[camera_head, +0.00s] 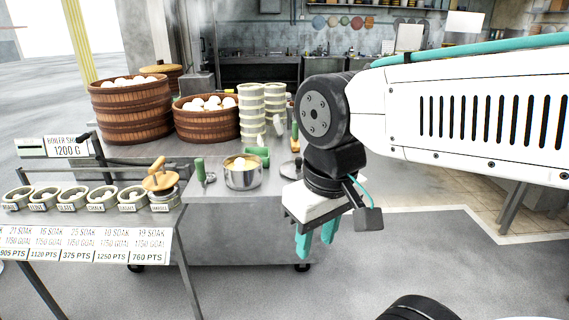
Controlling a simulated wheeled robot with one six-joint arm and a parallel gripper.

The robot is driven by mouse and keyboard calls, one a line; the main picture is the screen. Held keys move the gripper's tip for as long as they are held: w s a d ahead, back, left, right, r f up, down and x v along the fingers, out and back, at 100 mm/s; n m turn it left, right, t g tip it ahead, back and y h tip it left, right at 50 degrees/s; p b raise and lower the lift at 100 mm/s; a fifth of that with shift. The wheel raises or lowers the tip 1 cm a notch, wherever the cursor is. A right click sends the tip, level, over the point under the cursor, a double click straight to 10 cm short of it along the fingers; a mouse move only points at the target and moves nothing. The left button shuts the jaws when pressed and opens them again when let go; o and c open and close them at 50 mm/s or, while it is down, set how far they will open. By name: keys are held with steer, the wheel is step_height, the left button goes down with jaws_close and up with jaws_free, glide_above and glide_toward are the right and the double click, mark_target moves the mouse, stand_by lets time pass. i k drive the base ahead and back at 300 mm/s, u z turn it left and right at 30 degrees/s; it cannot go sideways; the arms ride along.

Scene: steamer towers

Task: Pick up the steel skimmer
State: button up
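Two steel tools with green handles are on the steel table (235,212), and I cannot tell for sure which is the skimmer. One, with a flat dark-grey disc (289,169) and a green handle standing up behind it, is at the table's right end, partly hidden by my arm. The other tool (201,170) stands left of the steel pot, its green handle upright. My gripper (316,242) hangs in front of and to the right of the table, teal fingers pointing down, apart and empty. It touches neither tool.
A steel pot (243,175) with pale buns stands between the tools, with a green block (256,154) behind it. Wooden steamers (130,115) and pale stacked steamers (251,112) stand at the back. Several small bowls (73,199) line the left counter. The floor at right is clear.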

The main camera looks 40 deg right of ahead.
mark_target(205, 178)
steer(key=z, duration=0.45)
steer(key=i, duration=1)
